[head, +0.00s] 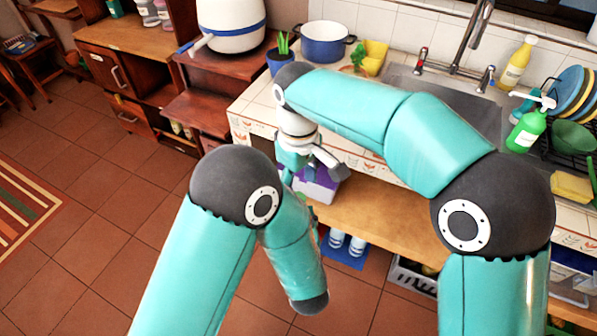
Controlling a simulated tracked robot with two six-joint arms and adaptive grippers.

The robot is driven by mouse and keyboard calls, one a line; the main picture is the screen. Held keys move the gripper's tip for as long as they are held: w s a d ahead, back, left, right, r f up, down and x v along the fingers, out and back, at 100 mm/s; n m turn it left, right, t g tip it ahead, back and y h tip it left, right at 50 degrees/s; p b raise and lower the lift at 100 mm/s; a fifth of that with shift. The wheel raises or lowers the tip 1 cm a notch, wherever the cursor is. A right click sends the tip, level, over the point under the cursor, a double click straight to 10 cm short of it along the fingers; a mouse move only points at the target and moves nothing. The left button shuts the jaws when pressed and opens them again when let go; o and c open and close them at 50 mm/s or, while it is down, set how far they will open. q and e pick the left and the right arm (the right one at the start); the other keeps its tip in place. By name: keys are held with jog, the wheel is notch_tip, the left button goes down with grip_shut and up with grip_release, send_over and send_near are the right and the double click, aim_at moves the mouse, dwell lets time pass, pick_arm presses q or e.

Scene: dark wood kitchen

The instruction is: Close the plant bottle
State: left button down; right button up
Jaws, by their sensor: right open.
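I cannot tell for sure which thing is the plant bottle. A green spray bottle (526,131) with a white nozzle stands upright at the right, beside the sink. A yellow bottle (516,64) with a white cap stands behind the sink. My right gripper (331,168) is open, in front of the counter and close to a purple and pale container (317,186); the wrist partly hides its fingers. It is well left of both bottles. My left arm bends down in the middle, and its gripper does not show.
A blue pot (325,43), a potted plant (281,57) and a yellow container (375,57) stand on the counter. A sink (452,98) and a dish rack with plates (572,97) are at the right. A wooden shelf (375,215) runs below.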

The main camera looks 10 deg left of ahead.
jog(key=shift+r+n, duration=0.7)
jog(key=shift+n, duration=0.5)
jog(key=shift+w+r+n, duration=0.1)
jog(key=shift+r+n, duration=0.3)
jog(key=shift+a+r, duration=0.15)
jog(key=shift+r, duration=0.2)
jog(key=shift+f, duration=4.05)
grip_shut()
